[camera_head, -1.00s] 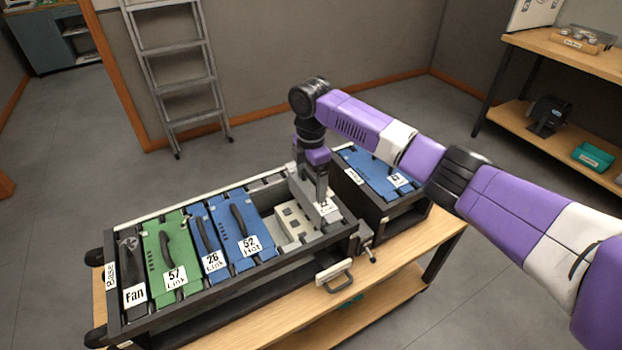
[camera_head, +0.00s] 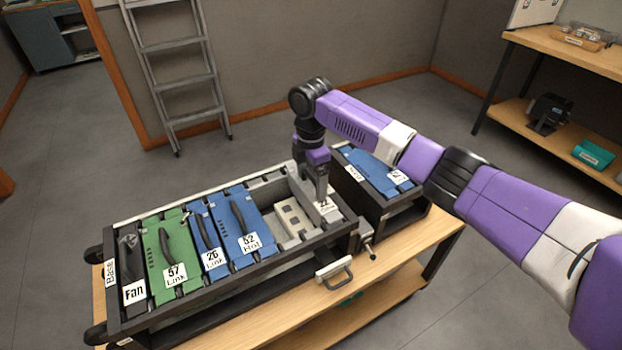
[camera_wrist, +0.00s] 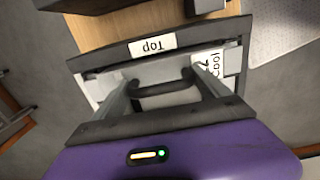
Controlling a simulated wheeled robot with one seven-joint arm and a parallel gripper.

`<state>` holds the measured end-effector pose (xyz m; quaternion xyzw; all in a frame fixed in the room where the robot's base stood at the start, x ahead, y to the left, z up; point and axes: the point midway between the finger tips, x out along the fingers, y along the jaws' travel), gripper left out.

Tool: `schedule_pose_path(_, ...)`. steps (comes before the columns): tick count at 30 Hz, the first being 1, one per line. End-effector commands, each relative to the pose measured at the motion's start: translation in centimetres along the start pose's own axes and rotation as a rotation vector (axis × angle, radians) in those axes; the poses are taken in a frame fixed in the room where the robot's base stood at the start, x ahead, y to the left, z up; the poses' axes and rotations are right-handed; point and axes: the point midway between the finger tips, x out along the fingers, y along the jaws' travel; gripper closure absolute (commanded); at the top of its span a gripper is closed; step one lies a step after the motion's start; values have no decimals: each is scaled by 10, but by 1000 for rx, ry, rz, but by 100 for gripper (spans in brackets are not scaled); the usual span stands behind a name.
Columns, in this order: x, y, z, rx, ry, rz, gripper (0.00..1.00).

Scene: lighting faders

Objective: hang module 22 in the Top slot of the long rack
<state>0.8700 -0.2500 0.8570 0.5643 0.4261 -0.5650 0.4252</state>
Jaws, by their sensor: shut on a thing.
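Module 22 is a light grey unit with a dark handle and a white label (camera_head: 325,207). It is at the right end of the long rack (camera_head: 240,286), by the end wall marked Top in the wrist view (camera_wrist: 152,45). My gripper (camera_head: 321,196) is shut on the handle, which shows between the fingers in the wrist view (camera_wrist: 160,86). The module appears low between the rack's rails, roughly level with them. Its underside is hidden, so I cannot tell whether it is fully seated.
The long rack also holds Fan (camera_head: 133,270), green module 57 (camera_head: 171,255), blue 26 (camera_head: 208,240) and blue 52 (camera_head: 240,230). An open gap with a pale perforated block (camera_head: 292,218) lies left of module 22. A shorter rack with a blue module (camera_head: 374,170) stands at right.

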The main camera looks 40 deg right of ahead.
Motion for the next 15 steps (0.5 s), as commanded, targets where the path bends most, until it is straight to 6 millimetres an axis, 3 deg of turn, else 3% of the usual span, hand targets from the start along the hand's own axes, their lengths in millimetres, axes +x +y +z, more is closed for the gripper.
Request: schedule_pose_path(15,8,1,0,0,0,3,87)
